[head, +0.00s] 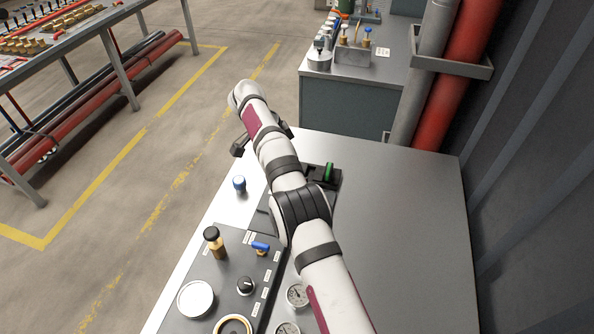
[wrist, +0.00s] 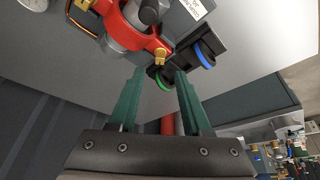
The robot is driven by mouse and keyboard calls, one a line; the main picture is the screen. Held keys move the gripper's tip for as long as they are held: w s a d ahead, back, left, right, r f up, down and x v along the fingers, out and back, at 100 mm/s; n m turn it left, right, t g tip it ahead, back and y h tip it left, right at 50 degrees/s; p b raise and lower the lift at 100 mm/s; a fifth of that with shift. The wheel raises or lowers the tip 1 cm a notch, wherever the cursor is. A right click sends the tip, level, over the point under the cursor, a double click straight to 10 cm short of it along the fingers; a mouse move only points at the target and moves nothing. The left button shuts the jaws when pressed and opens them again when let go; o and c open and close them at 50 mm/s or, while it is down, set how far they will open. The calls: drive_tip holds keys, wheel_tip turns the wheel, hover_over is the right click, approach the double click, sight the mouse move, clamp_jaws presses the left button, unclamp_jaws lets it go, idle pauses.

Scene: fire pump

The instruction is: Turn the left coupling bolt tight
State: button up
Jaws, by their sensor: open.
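A red coupling (wrist: 140,28) around a grey pipe shows at the top of the wrist view. It has a brass bolt (wrist: 161,54) on its lower right and another brass bolt (wrist: 84,5) at the upper left, cut by the frame edge. I cannot tell for sure which is the left one. My gripper (wrist: 158,80) is open, with green fingers apart and nothing held. Its fingertips appear below the coupling, clear of both bolts. In the head view my arm covers the coupling, and the fingers cannot be made out.
Beside the coupling are a blue-ringed knob (wrist: 208,52) and a green-ringed knob (wrist: 160,82); the green one also shows in the head view (head: 329,172). A panel with gauges (head: 297,295) and a brass-necked fitting (head: 213,240) lies nearer. The bench top (head: 400,230) is clear at right.

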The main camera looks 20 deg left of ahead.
drive_tip(key=shift+v, duration=0.75)
drive_tip(key=s+d+r+n+y, duration=0.3)
drive_tip(key=d+r+n+y, duration=0.35)
drive_tip(key=n, duration=1.15)
drive_tip(key=shift+t, duration=0.4)
drive_tip(key=x, duration=1.4)
drive_tip(key=shift+w+f, duration=0.2)
drive_tip(key=shift+f, duration=0.1)
drive_tip(key=shift+c, duration=0.3)
clamp_jaws()
